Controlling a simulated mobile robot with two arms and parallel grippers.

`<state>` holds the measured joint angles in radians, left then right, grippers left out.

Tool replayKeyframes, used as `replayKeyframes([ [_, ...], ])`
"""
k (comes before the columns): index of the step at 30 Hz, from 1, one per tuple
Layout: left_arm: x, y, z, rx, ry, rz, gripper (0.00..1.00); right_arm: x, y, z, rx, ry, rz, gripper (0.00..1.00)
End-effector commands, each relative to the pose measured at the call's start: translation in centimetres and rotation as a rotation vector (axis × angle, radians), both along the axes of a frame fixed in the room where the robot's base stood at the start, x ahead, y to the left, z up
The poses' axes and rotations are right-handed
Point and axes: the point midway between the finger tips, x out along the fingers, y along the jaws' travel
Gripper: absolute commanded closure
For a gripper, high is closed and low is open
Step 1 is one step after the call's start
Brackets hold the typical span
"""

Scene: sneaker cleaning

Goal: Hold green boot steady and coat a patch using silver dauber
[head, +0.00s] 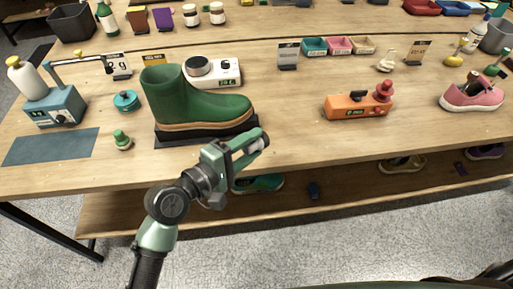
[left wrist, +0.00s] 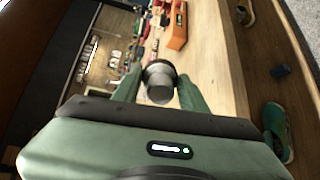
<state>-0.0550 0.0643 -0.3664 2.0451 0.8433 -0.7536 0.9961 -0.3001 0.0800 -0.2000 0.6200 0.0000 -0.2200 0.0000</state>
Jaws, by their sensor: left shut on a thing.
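The green boot (head: 205,106) with a tan and dark sole stands upright on a flat black rest (head: 175,140) near the table's front edge, toe to the right. My left gripper (head: 250,143) is just in front of and below the boot's toe, apart from it. It is shut on the silver dauber (left wrist: 159,88), a short silver cylinder with a dark collar, seen between the green fingers in the left wrist view. The dauber's far end is hidden there. My right gripper is not in view, and nothing is seen holding the boot.
A green-topped jar (head: 122,140) and a teal tin (head: 125,101) stand left of the boot. A white device (head: 222,72) is behind it. An orange device (head: 358,104) and a pink sneaker (head: 473,95) stand to the right. A lower shelf (head: 340,190) holds shoes.

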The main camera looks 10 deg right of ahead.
Motion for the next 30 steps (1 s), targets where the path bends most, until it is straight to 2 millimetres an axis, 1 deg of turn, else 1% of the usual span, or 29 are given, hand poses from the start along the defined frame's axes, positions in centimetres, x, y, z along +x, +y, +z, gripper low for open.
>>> replayKeyframes([
  [3, 0.3, 1.0, -0.5, -0.058, -0.041, 0.093, 0.90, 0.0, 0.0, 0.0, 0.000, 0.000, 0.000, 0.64],
  [8, 0.6, 2.3, -0.9, -0.107, -0.101, 0.188, 0.90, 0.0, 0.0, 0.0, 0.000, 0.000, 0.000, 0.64],
  [16, 0.5, 5.4, -2.2, -0.170, -0.211, 0.377, 0.90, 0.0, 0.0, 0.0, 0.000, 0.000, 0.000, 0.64],
  [20, -0.1, 7.5, -3.1, -0.198, -0.267, 0.492, 0.90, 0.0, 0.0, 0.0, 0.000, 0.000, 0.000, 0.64],
  [24, -1.0, 9.9, -4.1, -0.218, -0.331, 0.619, 0.90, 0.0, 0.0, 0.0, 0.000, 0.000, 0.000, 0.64],
  [27, -1.7, 11.2, -4.6, -0.224, -0.364, 0.685, 0.90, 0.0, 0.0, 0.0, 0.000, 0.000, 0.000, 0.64],
  [30, -2.0, 12.0, -4.9, -0.227, -0.384, 0.724, 0.90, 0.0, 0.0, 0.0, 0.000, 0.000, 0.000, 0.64],
])
